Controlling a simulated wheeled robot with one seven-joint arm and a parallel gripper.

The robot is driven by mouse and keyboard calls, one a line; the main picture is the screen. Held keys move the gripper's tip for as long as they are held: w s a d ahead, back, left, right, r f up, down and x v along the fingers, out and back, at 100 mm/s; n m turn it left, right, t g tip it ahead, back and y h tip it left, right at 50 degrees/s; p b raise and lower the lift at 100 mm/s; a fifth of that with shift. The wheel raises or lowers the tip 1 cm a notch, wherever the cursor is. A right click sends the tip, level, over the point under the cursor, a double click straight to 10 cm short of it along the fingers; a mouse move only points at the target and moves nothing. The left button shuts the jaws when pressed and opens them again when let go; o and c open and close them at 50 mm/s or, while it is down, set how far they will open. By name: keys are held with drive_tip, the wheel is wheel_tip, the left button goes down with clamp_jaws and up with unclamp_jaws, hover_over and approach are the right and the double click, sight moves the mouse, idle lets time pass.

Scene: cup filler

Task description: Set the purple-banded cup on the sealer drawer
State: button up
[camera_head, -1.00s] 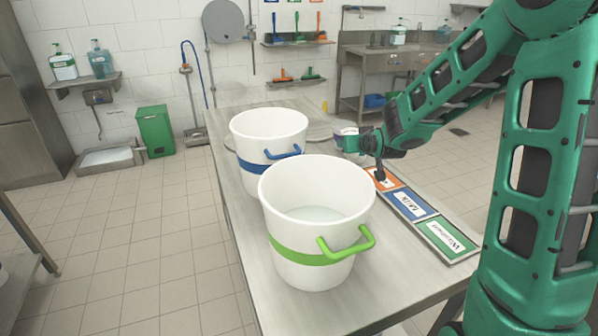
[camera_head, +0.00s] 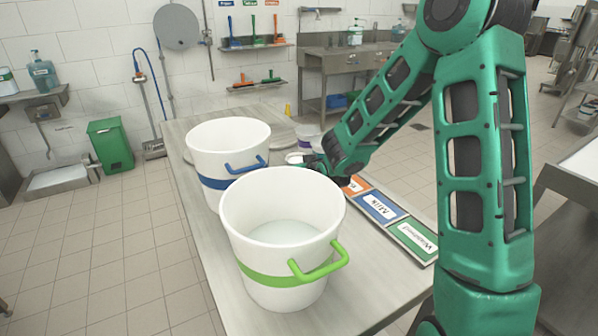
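The purple-banded cup (camera_head: 308,141) is small and white and stands towards the far end of the steel table, beyond the blue-banded bucket. Only part of it shows, because my gripper (camera_head: 304,160) is in front of it. My gripper is low over the table, just on the near side of the cup. A small pale shape is at its tip, and I cannot tell what it is. The fingers are too small and too hidden to show open or shut, or whether they touch the cup. I cannot make out the sealer drawer for certain.
A white bucket with a green band (camera_head: 270,280) stands nearest on the table (camera_head: 375,295). A blue-banded bucket (camera_head: 220,183) stands behind it. A tray with orange, blue and green labels (camera_head: 380,208) lies along the right side. Steel equipment (camera_head: 570,195) stands at the right edge.

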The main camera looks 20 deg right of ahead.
drive_tip(key=shift+f, duration=0.35)
drive_tip(key=o, duration=1.1)
drive_tip(key=shift+f, duration=0.1)
drive_tip(key=shift+s, duration=0.1)
drive_tip(key=shift+s+d+r, duration=0.1)
drive_tip(key=shift+s+r, duration=0.25)
drive_tip(key=v, duration=1.1)
